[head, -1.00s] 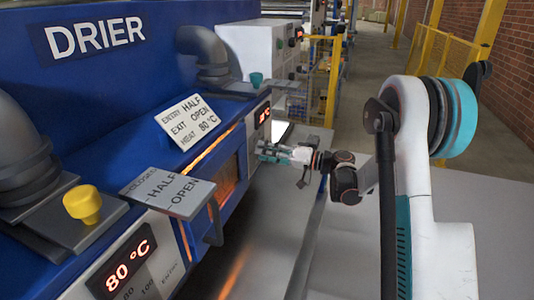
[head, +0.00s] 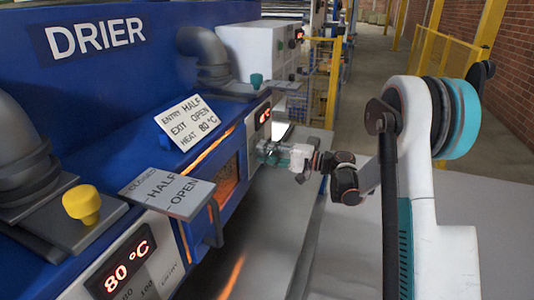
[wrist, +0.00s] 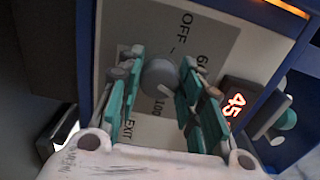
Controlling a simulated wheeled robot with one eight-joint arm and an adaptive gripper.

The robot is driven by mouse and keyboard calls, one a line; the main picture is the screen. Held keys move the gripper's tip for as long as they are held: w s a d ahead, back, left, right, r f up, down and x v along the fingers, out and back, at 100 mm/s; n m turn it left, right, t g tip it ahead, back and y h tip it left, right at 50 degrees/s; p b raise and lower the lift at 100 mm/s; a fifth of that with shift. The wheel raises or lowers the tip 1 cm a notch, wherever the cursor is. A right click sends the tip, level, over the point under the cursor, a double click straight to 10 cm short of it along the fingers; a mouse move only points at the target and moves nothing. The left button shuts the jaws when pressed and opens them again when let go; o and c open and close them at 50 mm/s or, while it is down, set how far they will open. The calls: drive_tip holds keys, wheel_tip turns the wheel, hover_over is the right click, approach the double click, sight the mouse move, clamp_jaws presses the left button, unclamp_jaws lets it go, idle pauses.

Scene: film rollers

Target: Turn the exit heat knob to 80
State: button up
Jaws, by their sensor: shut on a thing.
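The exit heat knob is a round grey knob (wrist: 160,76) on a pale panel marked OFF, 60, 100 and EXIT, seen in the wrist view. My gripper (wrist: 160,90) has its green-padded fingers on either side of the knob, shut on it. Its pointer is hard to make out. The red exit display (wrist: 235,103) beside it reads 45. In the head view my gripper (head: 265,152) is at the far end of the drier, below the small exit display (head: 264,114), and hides the knob there.
A sign (head: 188,120) reads entry half, exit open, heat 80 °C. The near entry display (head: 118,268) shows 80 °C. A lever plate marked HALF and OPEN (head: 168,192) and a yellow knob (head: 83,204) are nearer. Grey belt surface lies below my arm.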

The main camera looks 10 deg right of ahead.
idle(0.4)
drive_tip(key=o, duration=1.1)
drive_tip(key=shift+c, duration=0.2)
drive_tip(key=v, duration=1.2)
